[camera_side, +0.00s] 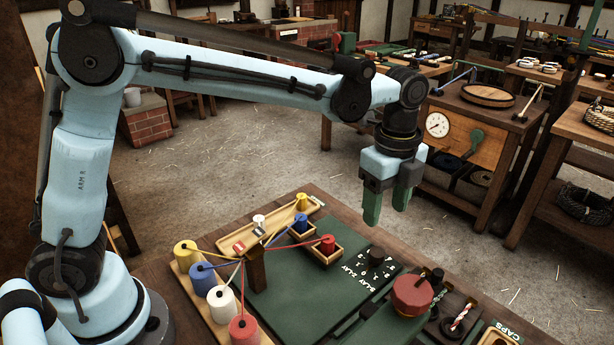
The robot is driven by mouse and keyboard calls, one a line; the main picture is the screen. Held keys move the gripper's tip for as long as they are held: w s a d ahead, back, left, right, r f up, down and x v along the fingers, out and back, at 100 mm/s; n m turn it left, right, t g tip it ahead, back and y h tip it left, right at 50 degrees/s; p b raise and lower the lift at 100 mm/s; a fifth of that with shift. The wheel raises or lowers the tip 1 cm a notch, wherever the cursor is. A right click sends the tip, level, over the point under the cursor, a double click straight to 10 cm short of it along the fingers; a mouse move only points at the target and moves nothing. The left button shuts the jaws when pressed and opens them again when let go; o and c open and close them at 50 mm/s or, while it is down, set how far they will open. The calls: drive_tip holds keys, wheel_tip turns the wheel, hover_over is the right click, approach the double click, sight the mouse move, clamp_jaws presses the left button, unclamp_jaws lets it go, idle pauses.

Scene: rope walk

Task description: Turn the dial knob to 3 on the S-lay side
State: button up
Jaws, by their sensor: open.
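The dial knob (376,256) is a small dark knob on the green panel (290,288) of the bench. White lettering that seems to read S LAY and Z LAY, with white numerals, lies beside it. I cannot tell which numeral the knob points to. My gripper (387,212) hangs above the far edge of the bench, pointing down. Its two green fingers are apart with nothing between them. In the picture it is above the knob and apart from it.
A red round-topped piece (411,295) stands right of the dial. A dark post (255,270) with coloured strands stands to the left, among yellow, blue, white and red spools (222,303). A tray marked CAPS (500,336) is at the lower right.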

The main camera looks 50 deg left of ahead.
sight(378, 253)
wheel_tip(378, 253, down, 11)
drive_tip(key=shift+r, duration=0.2)
idle(0.3)
drive_tip(key=c, duration=1)
